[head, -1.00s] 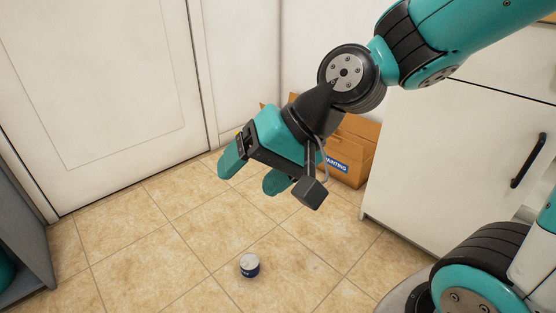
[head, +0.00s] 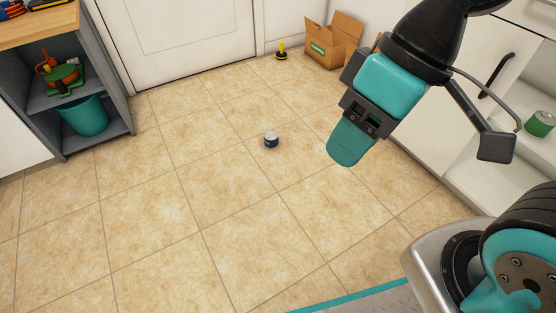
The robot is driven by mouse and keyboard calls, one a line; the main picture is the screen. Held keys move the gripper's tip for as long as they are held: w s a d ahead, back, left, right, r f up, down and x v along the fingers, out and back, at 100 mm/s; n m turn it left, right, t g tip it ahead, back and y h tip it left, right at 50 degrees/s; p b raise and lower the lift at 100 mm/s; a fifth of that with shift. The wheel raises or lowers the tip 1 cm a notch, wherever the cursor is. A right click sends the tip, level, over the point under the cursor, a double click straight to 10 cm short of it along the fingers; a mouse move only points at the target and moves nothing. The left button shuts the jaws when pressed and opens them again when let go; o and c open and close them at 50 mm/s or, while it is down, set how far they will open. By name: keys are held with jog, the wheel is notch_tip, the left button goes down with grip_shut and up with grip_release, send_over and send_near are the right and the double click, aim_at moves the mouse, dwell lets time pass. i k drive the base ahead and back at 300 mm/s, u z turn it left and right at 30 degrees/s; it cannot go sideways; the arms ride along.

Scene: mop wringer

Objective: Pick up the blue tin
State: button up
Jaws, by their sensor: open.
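The blue tin (head: 271,139) stands upright on the tiled floor near the middle of the head view. It is small and dark blue with a light top. My gripper (head: 348,150) is to the right of the tin in the picture, apart from it and above the floor. It is open and empty. One teal finger shows clearly; the other is mostly hidden behind it.
A grey shelf unit (head: 133,128) with a teal bucket (head: 84,116) stands at the left. A cardboard box (head: 343,52) and a yellow-handled black object (head: 282,52) are at the back. A green tin (head: 540,123) sits in the right cabinet. Floor around the tin is clear.

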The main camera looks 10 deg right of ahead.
aim_at(270, 137)
jog(key=u, duration=0.7)
jog(key=i, duration=1.9)
jog(key=z, duration=0.8)
